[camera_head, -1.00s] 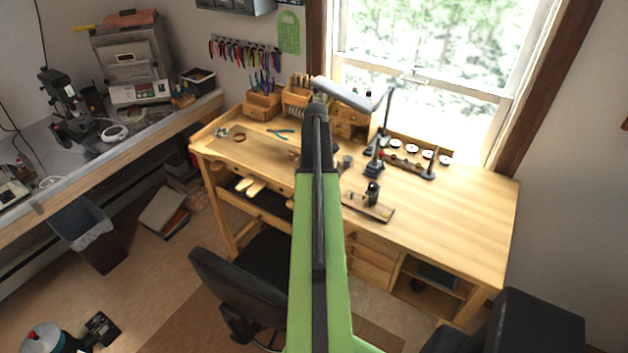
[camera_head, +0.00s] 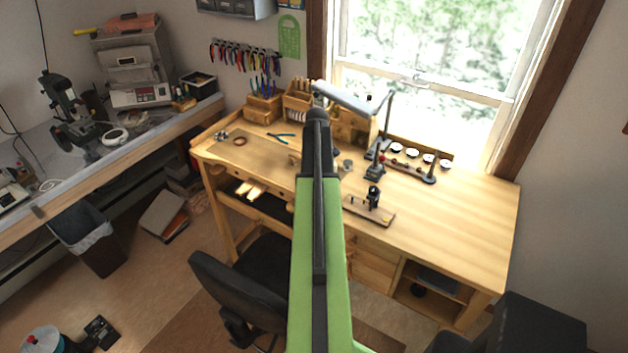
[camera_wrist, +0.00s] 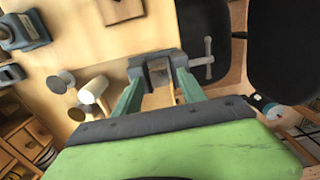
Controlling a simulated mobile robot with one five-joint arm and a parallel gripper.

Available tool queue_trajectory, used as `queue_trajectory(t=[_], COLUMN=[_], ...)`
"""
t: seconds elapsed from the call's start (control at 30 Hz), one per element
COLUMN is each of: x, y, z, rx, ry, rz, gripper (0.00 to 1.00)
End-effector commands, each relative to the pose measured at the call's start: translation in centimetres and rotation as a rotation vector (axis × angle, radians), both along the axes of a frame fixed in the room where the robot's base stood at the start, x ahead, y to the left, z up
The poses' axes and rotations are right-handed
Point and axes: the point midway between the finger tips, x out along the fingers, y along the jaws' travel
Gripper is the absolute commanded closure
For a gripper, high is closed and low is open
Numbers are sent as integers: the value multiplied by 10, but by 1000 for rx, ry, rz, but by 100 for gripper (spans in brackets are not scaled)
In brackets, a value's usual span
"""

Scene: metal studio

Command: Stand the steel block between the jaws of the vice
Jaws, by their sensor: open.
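In the wrist view my gripper (camera_wrist: 158,79) is open, its two green fingers apart above the bench edge. A grey vice (camera_wrist: 207,62) with a T-shaped handle shows just beyond and to the right of the fingertips. A small grey block-like shape (camera_wrist: 158,71) lies in the gap between the fingertips. I take it for the steel block, but cannot tell whether it touches the fingers or the vice jaws. In the head view my own arm hides the gripper, the vice and the block.
The wooden bench (camera_head: 450,220) has clear room on its right side. Cylinder-headed tools (camera_wrist: 94,90) lie left of my fingers. A small stand (camera_head: 373,197) on a board and a lamp (camera_head: 350,97) stand on the bench. A black chair (camera_head: 240,285) is in front.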

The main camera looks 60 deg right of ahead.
Motion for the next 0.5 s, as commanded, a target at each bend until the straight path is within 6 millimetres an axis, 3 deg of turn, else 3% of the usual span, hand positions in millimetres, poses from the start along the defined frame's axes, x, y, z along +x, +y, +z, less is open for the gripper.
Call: queue_trajectory(t=[0.3, 0.5], x=[2, 2], y=[-1, -2], z=[76, 115], rx=[-3, -3], ry=[-4, -4], rz=[-1, -1], gripper=[51, 51])
